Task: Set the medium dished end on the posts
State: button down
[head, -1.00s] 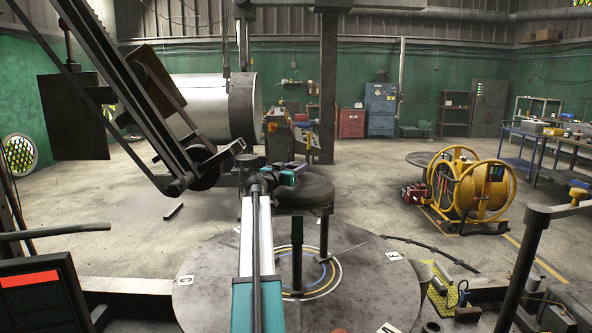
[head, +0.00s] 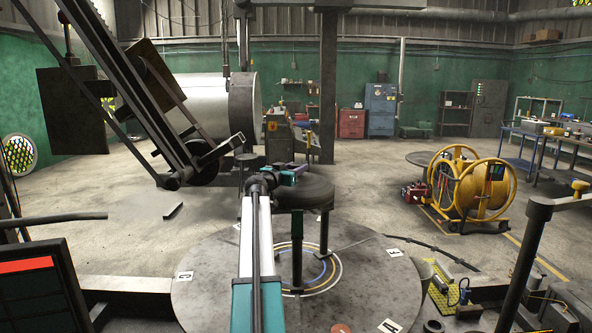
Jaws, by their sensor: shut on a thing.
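The medium dished end (head: 306,190) is a dark, round, shallow dome in the middle of the head view. It is roughly level, right above the dark posts (head: 323,235) that stand on the round grey table. I cannot tell whether it touches the post tops. My gripper (head: 288,176) is at the left far edge of the dished end and is shut on it. The fingertips are small and partly hidden by my own wrist. My arm also hides the left part of the table's middle.
The round table (head: 215,305) has lettered tags and blue and yellow rings. A dark beam mechanism (head: 130,90) hangs at the left, near a large metal cylinder (head: 205,105). A yellow reel (head: 470,190) stands at the right. Open floor lies behind the table.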

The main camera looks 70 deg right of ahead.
jog(key=shift+f+b, duration=2.55)
jog(key=shift+b, duration=0.65)
jog(key=c, duration=1)
grip_release()
jog(key=shift+a, duration=0.1)
jog(key=shift+f, duration=0.4)
jog(key=shift+r, duration=4.7)
